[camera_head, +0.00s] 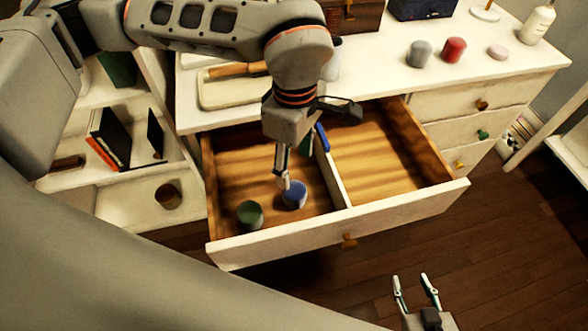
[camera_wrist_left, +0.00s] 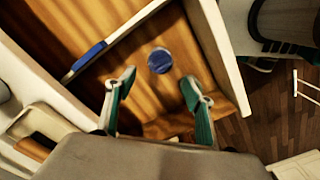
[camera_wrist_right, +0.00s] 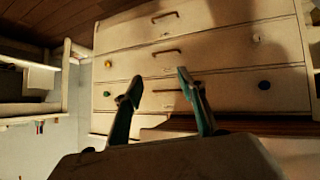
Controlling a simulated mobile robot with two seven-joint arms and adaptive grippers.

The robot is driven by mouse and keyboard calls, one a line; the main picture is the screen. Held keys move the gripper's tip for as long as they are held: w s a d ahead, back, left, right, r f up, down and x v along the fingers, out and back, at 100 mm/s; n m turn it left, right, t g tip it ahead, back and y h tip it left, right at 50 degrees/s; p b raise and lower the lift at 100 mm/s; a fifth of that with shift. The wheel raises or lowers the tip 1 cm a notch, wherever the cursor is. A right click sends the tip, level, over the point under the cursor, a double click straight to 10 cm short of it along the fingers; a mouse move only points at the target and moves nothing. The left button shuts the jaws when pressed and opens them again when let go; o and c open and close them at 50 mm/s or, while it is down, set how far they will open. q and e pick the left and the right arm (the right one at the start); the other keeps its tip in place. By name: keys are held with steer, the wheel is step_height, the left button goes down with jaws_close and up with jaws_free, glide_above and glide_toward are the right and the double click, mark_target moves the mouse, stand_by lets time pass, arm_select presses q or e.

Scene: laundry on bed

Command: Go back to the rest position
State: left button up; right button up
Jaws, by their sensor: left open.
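My left gripper (camera_head: 284,182) reaches down into the left compartment of the open drawer, just above or beside a blue round item (camera_head: 295,195). In the left wrist view the jaws (camera_wrist_left: 158,80) are open, and the blue item (camera_wrist_left: 160,61) shows beyond the fingertips with nothing held. A green round item (camera_head: 250,214) stands in the same compartment, near the front. My right gripper (camera_head: 411,279) is open and empty, low over the floor in front of the drawer; its open fingers (camera_wrist_right: 160,78) point at the drawer fronts in the right wrist view.
The open drawer (camera_head: 335,226) has a divider with a blue strip; its right compartment is bare. The dresser top holds a tray (camera_head: 225,92), a grey item (camera_head: 419,54), a red item (camera_head: 454,50), a bottle (camera_head: 537,24) and boxes. A shelf (camera_head: 125,188) stands left.

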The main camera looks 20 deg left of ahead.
steer(key=shift+s+f, duration=0.25)
steer(key=shift+r, duration=0.15)
